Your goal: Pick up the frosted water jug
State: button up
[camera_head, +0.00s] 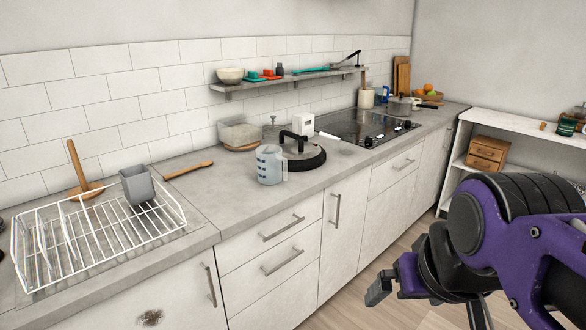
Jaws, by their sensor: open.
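The frosted water jug (269,166) stands upright on the counter near its front edge. It is pale and translucent with bluish marks, and its handle is on the right side. My gripper (388,289) is at the lower right, in front of the cabinets and below counter height, well apart from the jug. It is open and empty. Part of it is hidden by my purple and black arm.
A white wire rack (97,236) holding a grey cup (137,185) stands on the left counter. A shelf (285,80) overhangs the back. The counter (222,201) left of the jug is clear.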

aim_at(269, 157)
jog(key=u, duration=0.4)
jog(key=i+l+u, duration=0.2)
jog(key=u, duration=0.2)
jog(key=i+l+u, duration=0.55)
jog(key=l, duration=0.2)
jog(key=i+l+u, duration=0.1)
jog(key=l, duration=0.3)
jog(key=i, duration=0.1)
